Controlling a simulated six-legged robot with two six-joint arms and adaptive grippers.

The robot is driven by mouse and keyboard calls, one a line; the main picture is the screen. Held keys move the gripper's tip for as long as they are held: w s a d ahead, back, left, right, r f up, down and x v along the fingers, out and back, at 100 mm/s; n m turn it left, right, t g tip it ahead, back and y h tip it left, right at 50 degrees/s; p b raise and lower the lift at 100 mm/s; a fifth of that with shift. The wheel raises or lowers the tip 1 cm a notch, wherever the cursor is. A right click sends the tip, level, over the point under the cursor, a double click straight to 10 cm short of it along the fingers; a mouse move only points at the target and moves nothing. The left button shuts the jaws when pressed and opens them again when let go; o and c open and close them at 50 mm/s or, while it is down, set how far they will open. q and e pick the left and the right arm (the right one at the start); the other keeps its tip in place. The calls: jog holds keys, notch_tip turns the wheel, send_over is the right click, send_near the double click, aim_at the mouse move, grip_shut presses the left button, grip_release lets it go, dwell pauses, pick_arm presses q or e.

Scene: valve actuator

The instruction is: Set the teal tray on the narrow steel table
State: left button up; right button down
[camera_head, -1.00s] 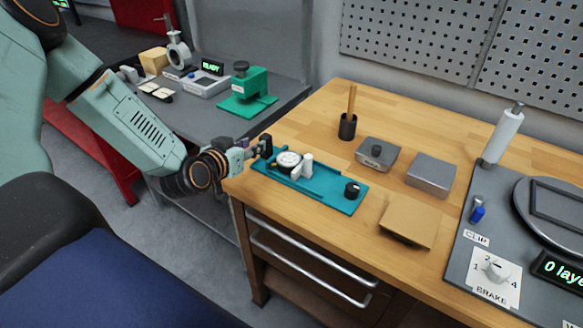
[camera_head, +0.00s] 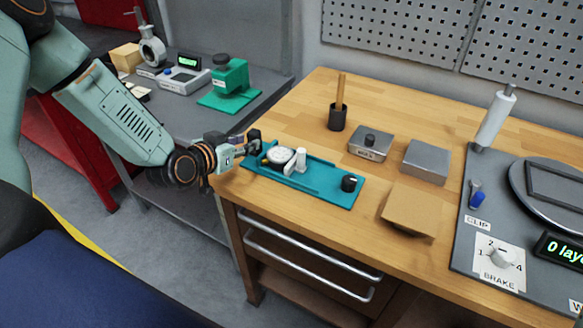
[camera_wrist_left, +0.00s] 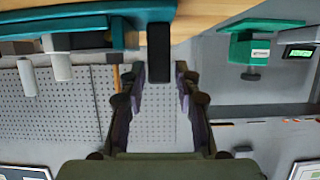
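The teal tray (camera_head: 318,187) lies flat on the wooden bench near its left front corner. It carries a round white dial (camera_head: 281,155), a white cylinder (camera_head: 301,158) and a black knob (camera_head: 349,183) at its right end. My left gripper (camera_head: 252,143) is at the tray's left end. In the left wrist view, its two fingers (camera_wrist_left: 160,92) stand apart on both sides of a black upright grip (camera_wrist_left: 159,52), with small gaps visible. The narrow steel table (camera_head: 190,122) stands to the left. My right gripper is not in view.

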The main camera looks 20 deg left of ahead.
aim_at(251, 139)
pick_arm(q)
jog(key=x, duration=0.2)
jog(key=b+x, duration=0.1)
jog(key=shift+w+d+r, duration=0.1)
jog(key=shift+w+d, duration=0.1)
jog(key=shift+w, duration=0.2)
jog(key=shift+w+f, duration=0.25)
jog(key=shift+w, duration=0.25)
jog(key=shift+s+a+r, duration=0.1)
jog(key=shift+s+a, duration=0.05)
jog(key=shift+s+r, duration=0.1)
jog(key=shift+c, duration=1.3)
grip_shut()
